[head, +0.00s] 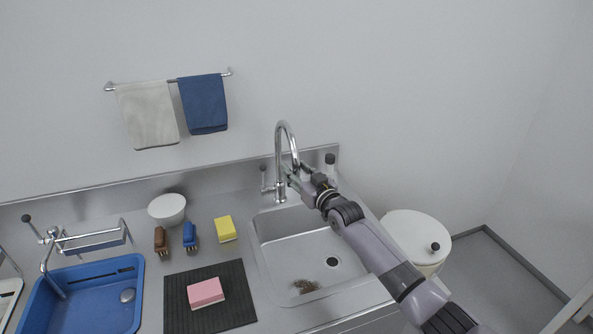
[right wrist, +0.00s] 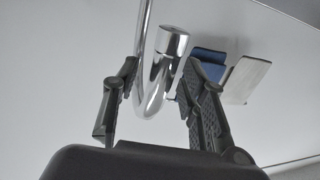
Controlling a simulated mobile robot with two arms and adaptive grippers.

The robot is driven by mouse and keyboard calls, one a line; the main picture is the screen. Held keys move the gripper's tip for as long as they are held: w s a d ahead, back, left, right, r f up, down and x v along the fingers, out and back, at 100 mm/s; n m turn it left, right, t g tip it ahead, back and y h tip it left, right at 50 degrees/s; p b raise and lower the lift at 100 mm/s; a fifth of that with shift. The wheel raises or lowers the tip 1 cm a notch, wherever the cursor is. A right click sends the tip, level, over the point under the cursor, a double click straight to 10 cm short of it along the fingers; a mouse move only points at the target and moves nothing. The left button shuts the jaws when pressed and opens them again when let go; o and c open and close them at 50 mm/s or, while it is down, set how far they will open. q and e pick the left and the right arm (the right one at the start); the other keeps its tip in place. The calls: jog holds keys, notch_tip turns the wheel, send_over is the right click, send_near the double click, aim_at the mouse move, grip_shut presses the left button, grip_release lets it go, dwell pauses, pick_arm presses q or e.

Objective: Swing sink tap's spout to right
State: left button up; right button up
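The chrome sink tap (head: 280,165) stands upright at the back edge of the sink. Its gooseneck spout (head: 284,126) arches over and its end comes down by my right gripper (head: 296,175). In the right wrist view the right gripper (right wrist: 160,95) is open, its two dark fingers apart, with the shiny spout (right wrist: 155,85) showing between them. I cannot tell whether a finger touches it. The tap's lever (head: 263,178) is at its left. My left gripper is not in view.
The steel sink basin (head: 290,247) holds a brown clump (head: 305,286) near the drain. To its left are a yellow sponge (head: 225,229), a pink sponge (head: 205,293) on a dark mat (head: 180,318), and a white bowl (head: 167,208). A dark-topped bottle (head: 330,160) stands behind my right gripper.

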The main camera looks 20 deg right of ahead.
jog(key=shift+w, duration=0.15)
jog(key=shift+c, duration=0.5)
grip_shut()
dwell(0.4)
